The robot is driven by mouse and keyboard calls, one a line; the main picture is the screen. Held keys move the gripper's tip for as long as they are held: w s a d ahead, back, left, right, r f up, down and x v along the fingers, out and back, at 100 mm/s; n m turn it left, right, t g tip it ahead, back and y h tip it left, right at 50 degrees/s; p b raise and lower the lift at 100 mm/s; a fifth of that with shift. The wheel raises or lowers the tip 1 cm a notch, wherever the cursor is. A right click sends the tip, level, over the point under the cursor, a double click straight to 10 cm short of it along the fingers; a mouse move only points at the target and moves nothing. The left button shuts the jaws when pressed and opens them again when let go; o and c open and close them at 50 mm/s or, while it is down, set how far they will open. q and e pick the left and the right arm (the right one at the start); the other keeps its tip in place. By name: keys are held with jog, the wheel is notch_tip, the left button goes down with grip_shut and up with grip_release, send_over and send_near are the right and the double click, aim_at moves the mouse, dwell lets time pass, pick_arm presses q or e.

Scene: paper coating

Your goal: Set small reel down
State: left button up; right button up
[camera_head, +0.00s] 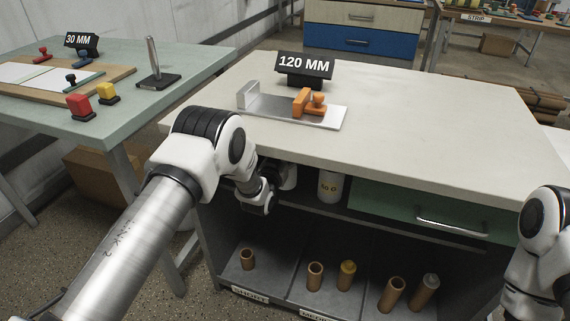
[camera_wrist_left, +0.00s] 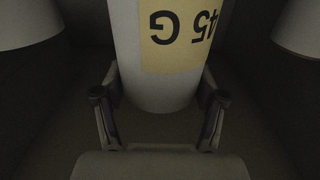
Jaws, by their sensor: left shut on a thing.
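A white reel (camera_wrist_left: 160,85) with a yellow label reading "45 G", upside down in the left wrist view, stands between the fingers of my left gripper (camera_wrist_left: 158,95). The gripper is shut on it. In the head view my left wrist (camera_head: 260,195) reaches into the dark shelf space under the pale tabletop (camera_head: 420,115), and its fingers and the held reel are hidden there. My right arm shows at the right edge; its gripper is out of view.
Another white reel (camera_head: 330,187) with a yellow label stands on the shelf right of my wrist. Pale rolls flank the held reel at left (camera_wrist_left: 25,25) and right (camera_wrist_left: 300,28). Brown cores (camera_head: 315,276) stand below. A green drawer (camera_head: 400,205) closes the right side.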

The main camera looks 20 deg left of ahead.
pick_arm(q)
jog(key=shift+w+a+f+b, duration=0.1)
jog(key=shift+f+b, duration=0.1)
jog(key=shift+f, duration=0.7)
jog(key=shift+w+a+f+b, duration=0.1)
jog(key=shift+f+b, duration=0.05)
jog(key=shift+f, duration=0.75)
jog(key=shift+s+f, duration=0.1)
jog(key=shift+s, duration=0.05)
jog(key=o, duration=1.7)
